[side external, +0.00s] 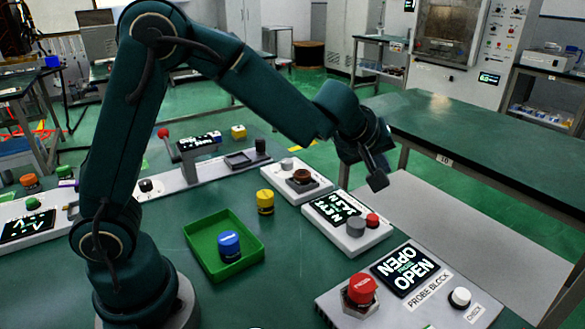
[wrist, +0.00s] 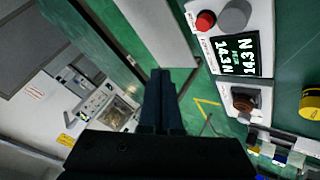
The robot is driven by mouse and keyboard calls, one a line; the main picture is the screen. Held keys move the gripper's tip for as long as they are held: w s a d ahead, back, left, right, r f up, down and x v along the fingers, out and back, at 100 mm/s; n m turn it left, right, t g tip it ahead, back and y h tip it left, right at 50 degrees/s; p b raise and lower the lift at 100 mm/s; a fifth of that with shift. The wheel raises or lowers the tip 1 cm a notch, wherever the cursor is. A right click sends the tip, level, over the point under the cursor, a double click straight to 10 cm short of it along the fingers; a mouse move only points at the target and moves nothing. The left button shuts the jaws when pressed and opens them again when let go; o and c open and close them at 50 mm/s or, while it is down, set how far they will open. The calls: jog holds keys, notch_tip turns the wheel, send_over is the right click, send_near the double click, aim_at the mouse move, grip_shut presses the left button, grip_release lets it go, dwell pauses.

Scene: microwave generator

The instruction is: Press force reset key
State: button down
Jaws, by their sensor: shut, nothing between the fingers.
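The force block is a white box with a dark display (side external: 334,207), a grey round button (side external: 355,226) and a smaller red button (side external: 372,220). In the wrist view its display (wrist: 238,55) reads about 14.3 N, with the red button (wrist: 205,20) and grey button (wrist: 234,14) at the top. I cannot read which button is the reset key. My gripper (side external: 377,181) is shut and empty, raised above and behind the block near the table's far edge. In the wrist view the shut fingers (wrist: 160,76) point over the gap beside the table, left of the block, touching nothing.
The probe block (side external: 428,285) with a large red button (side external: 362,289) stands at the front right. A brown-knobbed box (side external: 297,180) is behind the force block. A green tray (side external: 195,232) holds a blue cylinder (side external: 229,244); a yellow cylinder (side external: 265,202) stands beside it. Another table (side external: 480,140) is beyond.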

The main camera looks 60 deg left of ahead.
aim_at(371, 220)
jog(key=shift+f, duration=4.4)
jog(key=shift+f, duration=0.4)
jog(key=shift+f, duration=0.55)
jog(key=shift+r, duration=0.95)
